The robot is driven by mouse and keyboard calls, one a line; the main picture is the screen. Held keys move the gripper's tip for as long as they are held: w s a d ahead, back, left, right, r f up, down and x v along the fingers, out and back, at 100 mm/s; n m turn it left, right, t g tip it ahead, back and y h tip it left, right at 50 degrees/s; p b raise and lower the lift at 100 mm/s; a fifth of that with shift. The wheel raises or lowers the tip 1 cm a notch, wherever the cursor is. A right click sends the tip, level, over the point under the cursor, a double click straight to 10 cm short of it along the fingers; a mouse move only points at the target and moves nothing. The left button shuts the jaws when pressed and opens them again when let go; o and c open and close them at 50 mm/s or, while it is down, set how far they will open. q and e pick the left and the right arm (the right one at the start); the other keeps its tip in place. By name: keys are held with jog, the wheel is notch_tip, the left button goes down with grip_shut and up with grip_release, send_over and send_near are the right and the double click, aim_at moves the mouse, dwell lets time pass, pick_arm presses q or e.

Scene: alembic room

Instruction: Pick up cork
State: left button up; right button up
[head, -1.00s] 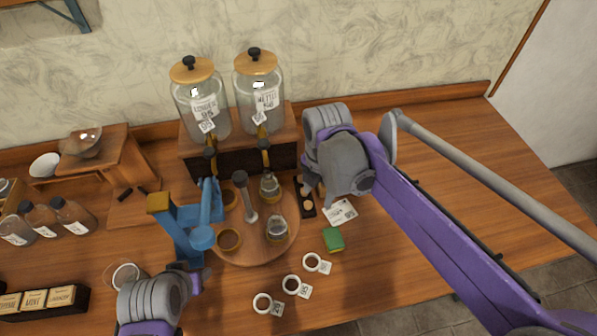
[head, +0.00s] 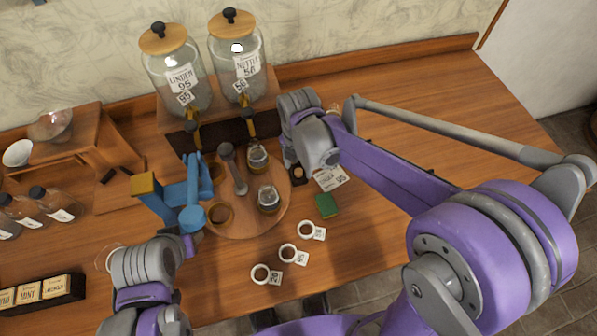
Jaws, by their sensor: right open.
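A small dark tray (head: 296,179) lies just right of the round wooden board, largely covered by my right gripper. A small tan round thing in it, which looks like a cork (head: 298,171), shows partly below the gripper. My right gripper (head: 291,162) is open and points down over the tray. Its fingertips are mostly hidden, so I cannot tell whether they touch the cork. My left gripper (head: 188,243) is at the lower left beside a blue stand; its fingers are too hidden to read.
The round board (head: 243,226) carries glass flasks (head: 268,198) and a grey pestle-like post. The blue stand (head: 186,192) is at its left. Two labelled jars (head: 176,75) stand behind. The table's right is clear.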

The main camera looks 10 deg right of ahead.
jog(key=shift+f, duration=0.7)
grip_shut()
